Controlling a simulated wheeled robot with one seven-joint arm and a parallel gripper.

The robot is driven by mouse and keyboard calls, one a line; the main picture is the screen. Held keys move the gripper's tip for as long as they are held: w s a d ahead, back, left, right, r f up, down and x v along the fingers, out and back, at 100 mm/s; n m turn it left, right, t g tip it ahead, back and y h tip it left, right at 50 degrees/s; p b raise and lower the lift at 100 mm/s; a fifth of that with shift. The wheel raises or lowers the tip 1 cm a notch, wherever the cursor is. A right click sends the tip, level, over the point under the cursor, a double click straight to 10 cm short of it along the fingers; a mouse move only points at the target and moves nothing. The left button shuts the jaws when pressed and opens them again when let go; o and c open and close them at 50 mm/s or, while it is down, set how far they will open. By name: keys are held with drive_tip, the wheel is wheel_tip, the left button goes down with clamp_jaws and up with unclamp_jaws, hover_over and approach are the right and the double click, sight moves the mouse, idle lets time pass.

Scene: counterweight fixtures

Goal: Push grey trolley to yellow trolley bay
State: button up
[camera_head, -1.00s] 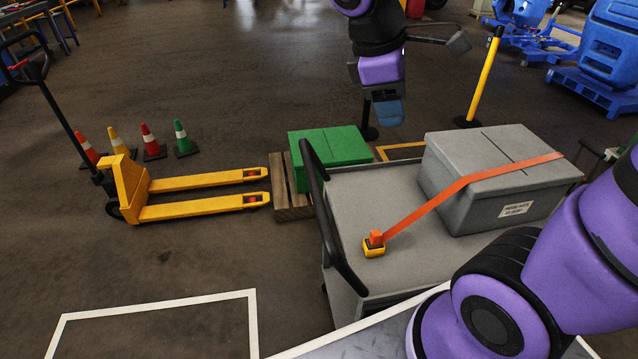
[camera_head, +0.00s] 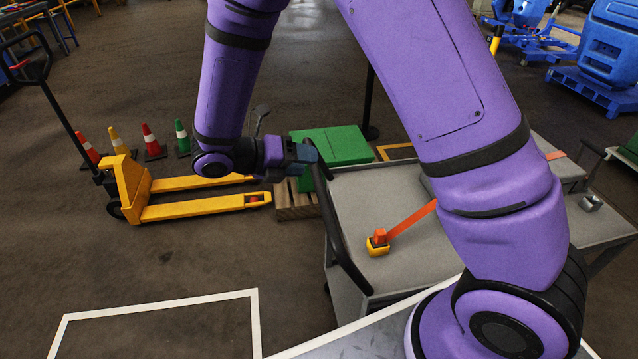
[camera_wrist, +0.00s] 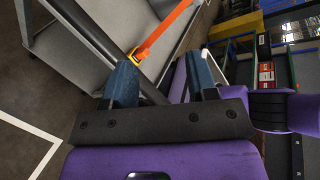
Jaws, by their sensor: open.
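The grey trolley (camera_head: 362,205) stands right of centre in the head view, with its black push handle (camera_head: 345,245) on its left side. It bears a grey case (camera_head: 548,142), largely hidden behind my arm, and an orange strap with a yellow-orange buckle (camera_head: 378,243). My gripper (camera_head: 304,157) is open at the far end of the handle. In the wrist view, the handle bar (camera_wrist: 92,38) runs behind one finger and into the gap of my gripper (camera_wrist: 163,68); contact is unclear.
A yellow pallet jack (camera_head: 128,190) stands left, its forks pointing at a wooden pallet (camera_head: 294,204) with a green case (camera_head: 340,144). Several cones (camera_head: 150,142) stand behind it. A white floor outline (camera_head: 160,305) marks clear floor at front left. Blue equipment (camera_head: 605,60) stands back right.

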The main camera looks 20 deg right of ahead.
sight(319, 183)
drive_tip(key=w+a+f+n+t+h, duration=0.1)
drive_tip(key=a+f+n+t+h, duration=0.1)
drive_tip(key=a+f+n+t, duration=0.45)
drive_tip(key=d+f+g, duration=0.1)
drive_tip(key=d, duration=0.3)
drive_tip(key=w+d+f+g, duration=0.1)
drive_tip(key=d, duration=0.3)
drive_tip(key=w+d+f+g, duration=0.1)
drive_tip(key=d+f, duration=0.1)
drive_tip(key=d, duration=0.2)
drive_tip(key=shift+n, duration=0.35)
clamp_jaws()
drive_tip(key=s+d, duration=0.2)
drive_tip(key=d, duration=1.1)
drive_tip(key=shift+s, duration=0.25)
